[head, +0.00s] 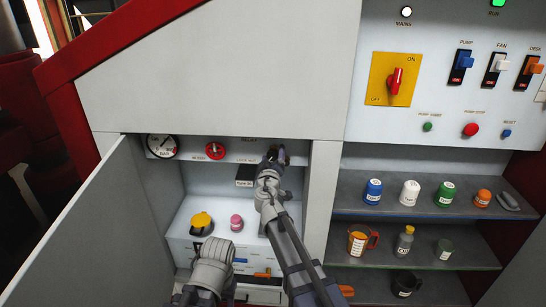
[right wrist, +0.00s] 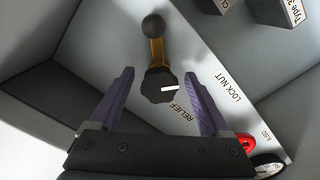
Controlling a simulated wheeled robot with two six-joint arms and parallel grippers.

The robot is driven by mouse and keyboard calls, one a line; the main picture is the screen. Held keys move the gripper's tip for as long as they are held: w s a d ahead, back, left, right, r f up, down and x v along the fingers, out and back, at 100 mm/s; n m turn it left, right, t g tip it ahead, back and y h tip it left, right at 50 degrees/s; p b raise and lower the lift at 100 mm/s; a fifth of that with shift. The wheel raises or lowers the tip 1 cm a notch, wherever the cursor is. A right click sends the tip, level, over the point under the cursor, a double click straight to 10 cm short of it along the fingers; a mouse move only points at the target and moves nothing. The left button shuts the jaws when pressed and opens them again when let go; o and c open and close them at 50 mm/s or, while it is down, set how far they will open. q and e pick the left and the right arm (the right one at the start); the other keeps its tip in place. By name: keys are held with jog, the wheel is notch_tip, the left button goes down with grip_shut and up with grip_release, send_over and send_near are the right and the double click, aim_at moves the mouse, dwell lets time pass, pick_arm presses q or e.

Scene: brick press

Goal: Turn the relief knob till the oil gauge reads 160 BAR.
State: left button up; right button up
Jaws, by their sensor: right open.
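The relief knob (right wrist: 153,94) is dark and faceted, with a white mark, in the right wrist view. A brass lever with a black ball end (right wrist: 153,26) extends from behind it. My right gripper (right wrist: 162,84) is open, its purple fingers on either side of the knob with visible gaps. In the head view my right gripper (head: 275,156) covers the knob. The round oil gauge (head: 162,147) is at the upper left of the open cabinet; its reading is too small to tell. My left arm shows low in the head view, but its fingers do not.
A red knob (head: 215,150) is between the gauge and my right gripper. The cabinet door (head: 75,235) stands open at left. A yellow-topped pot (head: 201,224) and a pink item (head: 236,221) stand below. Shelves with several containers (head: 410,192) are at right.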

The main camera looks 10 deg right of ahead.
grip_shut()
dwell(0.7)
